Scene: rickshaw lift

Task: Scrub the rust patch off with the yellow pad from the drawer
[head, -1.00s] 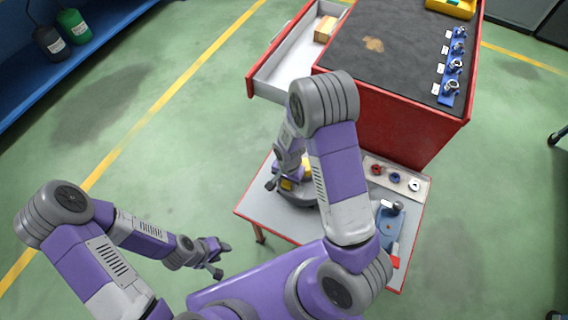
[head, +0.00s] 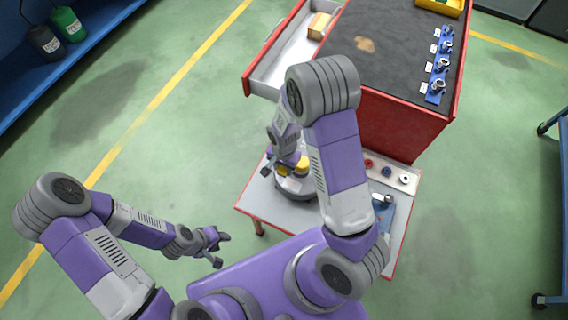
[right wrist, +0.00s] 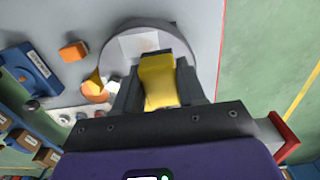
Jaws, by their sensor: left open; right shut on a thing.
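My right gripper (right wrist: 155,85) is shut on the yellow pad (right wrist: 159,78). In the head view it hangs over a round grey dish (head: 294,190) on the small table, its fingers partly hidden by my arm. In the right wrist view the dish (right wrist: 112,38) holds a pale plate (right wrist: 128,45) with a faint brownish patch (right wrist: 148,43), partly covered by the pad. I cannot tell whether the pad touches the plate. A tan-brown patch (head: 365,44) also shows on the cabinet's black top. My left gripper (head: 214,249) is open and empty, left of the table.
The cabinet drawer (head: 277,68) stands open with a tan block (head: 319,24) inside. Blue holders with metal parts (head: 439,66) line the cabinet's right edge. A strip with coloured rings (head: 388,172) and a blue item (head: 383,213) lie on the table.

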